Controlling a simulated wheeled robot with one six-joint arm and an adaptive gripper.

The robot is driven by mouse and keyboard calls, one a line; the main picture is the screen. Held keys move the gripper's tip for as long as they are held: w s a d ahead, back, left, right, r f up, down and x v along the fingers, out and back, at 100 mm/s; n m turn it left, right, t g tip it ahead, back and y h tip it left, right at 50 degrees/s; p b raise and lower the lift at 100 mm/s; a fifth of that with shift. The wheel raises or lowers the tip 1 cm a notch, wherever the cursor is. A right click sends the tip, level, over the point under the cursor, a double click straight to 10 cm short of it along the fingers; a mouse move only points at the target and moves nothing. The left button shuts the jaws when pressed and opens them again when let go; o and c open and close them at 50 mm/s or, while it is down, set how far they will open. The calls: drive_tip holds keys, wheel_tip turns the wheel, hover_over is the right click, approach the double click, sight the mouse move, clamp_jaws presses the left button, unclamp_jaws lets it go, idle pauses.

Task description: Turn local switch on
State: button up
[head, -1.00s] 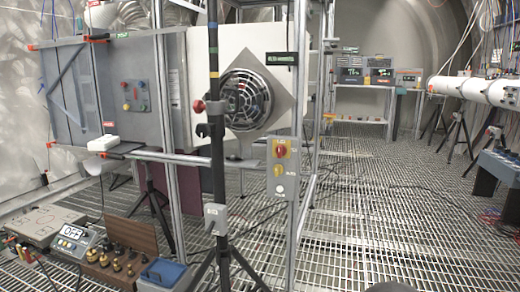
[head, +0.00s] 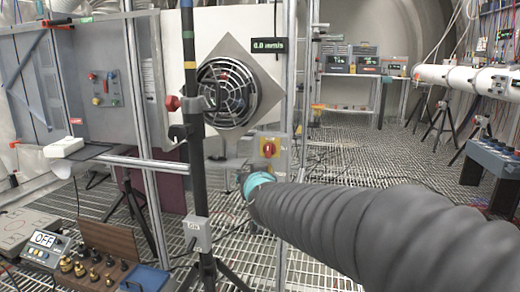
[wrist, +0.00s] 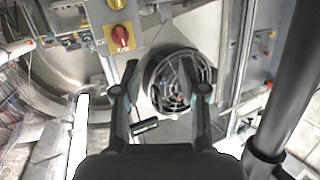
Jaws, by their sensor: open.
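A red rotary knob on a yellow plate (head: 268,149), which looks like the local switch, sits on a grey control box on a metal post. It also shows in the wrist view (wrist: 121,36), top left. Its exact setting is too small to tell. My gripper (wrist: 160,72) is open and empty in the wrist view, with the red knob just beyond and left of the left fingertip, apart from it as far as I can tell. In the head view my dark ribbed arm with its teal end hides the box's lower part and the fingers.
A round fan grille (head: 228,93) is mounted beside the box; it shows between and beyond my fingers. A black tripod pole (head: 193,120) with a red knob and a small grey box (head: 197,235) stands left of the switch. Grated floor lies open at right rear.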

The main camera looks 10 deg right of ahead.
sight(268, 149)
drive_tip(key=w+d+m+h, duration=0.1)
drive_tip(key=w+d+h, duration=0.1)
drive_tip(key=w, duration=0.5)
drive_tip(key=w+d+m+h, duration=0.1)
drive_tip(key=w+d+h, duration=0.2)
drive_tip(key=w, duration=0.4)
drive_tip(key=w+d+m+t+h+p, duration=0.1)
drive_tip(key=w+d+m+h, duration=0.1)
drive_tip(key=w, duration=0.5)
drive_tip(key=shift+w+d+f+h, duration=0.2)
drive_tip(key=shift+d+f+h, duration=0.15)
drive_tip(key=shift+d, duration=0.1)
clamp_jaws()
